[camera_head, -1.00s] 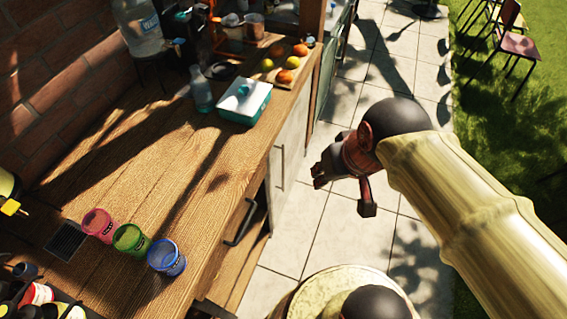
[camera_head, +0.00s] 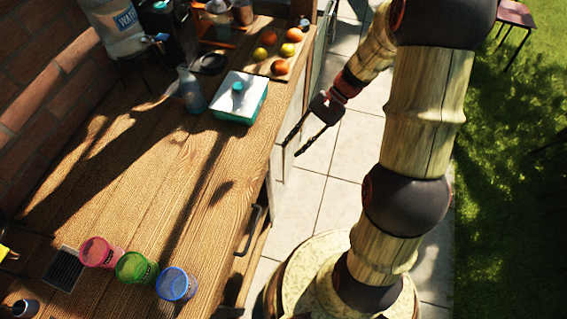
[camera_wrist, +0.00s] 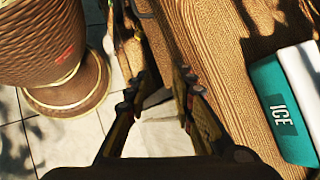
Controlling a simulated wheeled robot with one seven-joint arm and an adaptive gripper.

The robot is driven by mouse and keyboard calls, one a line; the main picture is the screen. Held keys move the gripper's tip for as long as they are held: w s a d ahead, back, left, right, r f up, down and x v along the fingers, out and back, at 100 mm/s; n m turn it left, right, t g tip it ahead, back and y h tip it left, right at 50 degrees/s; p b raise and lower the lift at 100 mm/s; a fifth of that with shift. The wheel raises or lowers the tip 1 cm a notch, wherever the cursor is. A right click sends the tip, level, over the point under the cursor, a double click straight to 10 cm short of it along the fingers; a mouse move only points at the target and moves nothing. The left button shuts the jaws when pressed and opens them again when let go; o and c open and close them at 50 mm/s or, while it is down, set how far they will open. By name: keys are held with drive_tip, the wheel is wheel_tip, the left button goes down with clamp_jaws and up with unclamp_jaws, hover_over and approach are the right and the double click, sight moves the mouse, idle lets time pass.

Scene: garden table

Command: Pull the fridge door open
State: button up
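The fridge door seems to be the pale front (camera_head: 277,162) under the counter's right edge in the head view; only a narrow strip shows, and its handle is not clearly seen. My gripper (camera_head: 291,148) is beside that front, its two fingers apart and pointing down and left towards it. I cannot tell whether the fingertips touch anything. In the wrist view my gripper (camera_wrist: 160,87) is open, with nothing clearly held between the fingers. The door looks shut, but most of it is hidden by the counter's edge.
The wooden counter (camera_head: 150,190) carries a teal and white ICE box (camera_head: 240,97), also in the wrist view (camera_wrist: 285,110), fruit on a board, and pink, green and blue cups (camera_head: 175,283). A dark drawer handle (camera_head: 248,230) sticks out below. Paving (camera_head: 345,155) is clear.

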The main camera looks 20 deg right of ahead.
wheel_tip(320, 180, down, 12)
drive_tip(key=w+d+m+t+y, duration=0.2)
drive_tip(key=w+d+m+y, duration=0.1)
drive_tip(key=m+y, duration=0.2)
drive_tip(key=m+t+y, duration=0.2)
drive_tip(key=m+t, duration=0.6)
approach(284, 164)
drive_tip(key=w+a+f, duration=0.1)
drive_tip(key=w+a, duration=0.1)
drive_tip(key=a, duration=0.1)
drive_tip(key=x, duration=0.6)
drive_tip(key=shift+w+a, duration=0.2)
drive_tip(key=shift+a, duration=0.1)
drive_tip(key=shift+c, duration=1.1)
drive_tip(key=c, duration=0.4)
clamp_jaws()
